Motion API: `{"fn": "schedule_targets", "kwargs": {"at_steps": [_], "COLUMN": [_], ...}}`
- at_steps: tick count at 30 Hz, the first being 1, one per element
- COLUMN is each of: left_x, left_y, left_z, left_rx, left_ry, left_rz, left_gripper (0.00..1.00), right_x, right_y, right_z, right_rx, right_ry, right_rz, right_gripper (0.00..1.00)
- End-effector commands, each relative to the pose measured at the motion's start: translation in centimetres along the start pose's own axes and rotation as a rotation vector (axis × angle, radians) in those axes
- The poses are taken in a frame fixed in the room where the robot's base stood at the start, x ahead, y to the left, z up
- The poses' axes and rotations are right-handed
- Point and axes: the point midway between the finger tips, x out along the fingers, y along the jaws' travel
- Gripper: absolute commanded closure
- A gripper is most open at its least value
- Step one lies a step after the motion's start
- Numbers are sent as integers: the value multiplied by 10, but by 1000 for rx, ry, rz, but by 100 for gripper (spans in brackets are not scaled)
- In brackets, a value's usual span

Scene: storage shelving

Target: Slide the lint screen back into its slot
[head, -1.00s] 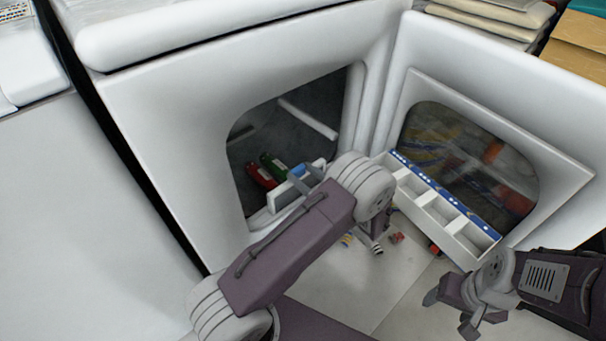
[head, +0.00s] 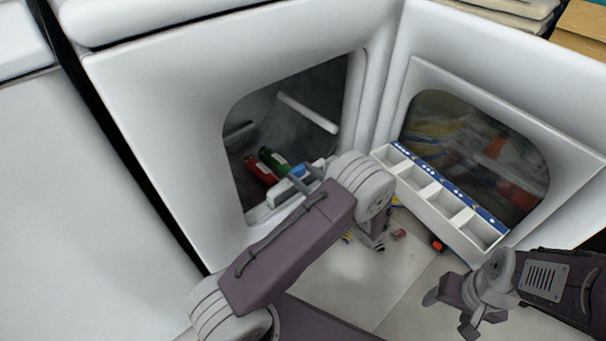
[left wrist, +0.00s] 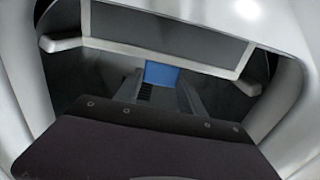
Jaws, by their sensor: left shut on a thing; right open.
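The lint screen (left wrist: 165,38) shows in the left wrist view as a grey mesh panel in a pale frame with a blue tab (left wrist: 162,74). My left gripper (left wrist: 160,90) is shut on the blue tab. In the head view, the screen's white edge (head: 287,193) and blue tab (head: 298,171) show at the dryer opening (head: 232,185), where my left gripper (head: 306,177) reaches in. My forearm and wrist hide part of the screen there. I cannot make out the slot clearly. My right gripper (head: 452,311) is open and empty at the lower right.
The dryer door (head: 560,170) stands open at the right. A white compartment tray (head: 437,203) with a blue edge lies by it. A red item (head: 260,168) and a green item (head: 272,161) lie just inside the opening. Several small items lie on the floor (head: 360,285).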

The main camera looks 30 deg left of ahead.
Motion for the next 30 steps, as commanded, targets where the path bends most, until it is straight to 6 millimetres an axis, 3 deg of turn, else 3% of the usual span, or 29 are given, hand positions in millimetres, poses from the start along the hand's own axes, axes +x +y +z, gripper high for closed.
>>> {"fn": "schedule_targets", "kwargs": {"at_steps": [30], "left_x": [0], "left_y": [0], "left_z": [32], "left_rx": [0], "left_ry": [1], "left_rz": [0], "left_gripper": [98], "right_x": [31], "right_y": [1], "right_z": [3], "right_rx": [0], "right_ry": [0], "right_rz": [0], "right_gripper": [34]}}
